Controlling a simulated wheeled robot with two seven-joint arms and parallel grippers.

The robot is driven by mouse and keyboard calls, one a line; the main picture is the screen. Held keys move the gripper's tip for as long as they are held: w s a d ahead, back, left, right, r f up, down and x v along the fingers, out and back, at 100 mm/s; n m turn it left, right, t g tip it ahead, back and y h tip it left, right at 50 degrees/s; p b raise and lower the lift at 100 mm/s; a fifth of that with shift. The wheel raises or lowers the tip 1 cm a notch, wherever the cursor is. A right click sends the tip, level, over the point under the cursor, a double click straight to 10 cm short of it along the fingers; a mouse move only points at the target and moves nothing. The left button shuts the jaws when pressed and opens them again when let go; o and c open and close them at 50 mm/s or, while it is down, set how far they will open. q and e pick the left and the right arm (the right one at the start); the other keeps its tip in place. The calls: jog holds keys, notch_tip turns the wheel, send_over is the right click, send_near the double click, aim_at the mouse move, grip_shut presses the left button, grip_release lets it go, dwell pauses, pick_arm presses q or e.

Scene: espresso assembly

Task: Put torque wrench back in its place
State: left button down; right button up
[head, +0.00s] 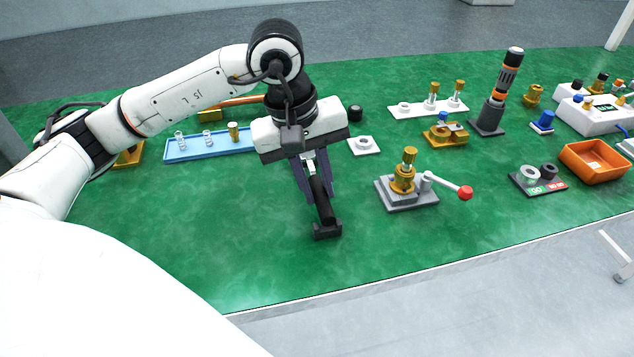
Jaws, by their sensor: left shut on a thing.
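My left gripper (316,190) is over the middle front of the green table, pointing down. Its fingers are shut on a dark, bar-like tool, which I take to be the torque wrench (323,209). The tool slants down from between the fingers, and a black block (327,231) is at its lower end. I cannot tell whether this block touches the table. The tool's upper part is hidden by the gripper. My right gripper is not in view.
The green table (250,265) is clear at front left. A grey fixture (405,195) with a red-knobbed lever stands to the right. Behind are a blue tray (190,151), an orange bar (240,102) partly hidden by my arm, and an upright black-and-orange tool (509,75). An orange bin (595,163) is far right.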

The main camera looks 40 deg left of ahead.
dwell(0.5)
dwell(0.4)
pick_arm(q)
jog(key=shift+f+b, duration=0.2)
jog(key=shift+b, duration=0.4)
dwell(0.4)
jog(key=shift+f+b, duration=0.45)
jog(key=shift+b, duration=0.1)
jog(key=c, duration=1.5)
grip_release()
jog(key=shift+r, duration=0.1)
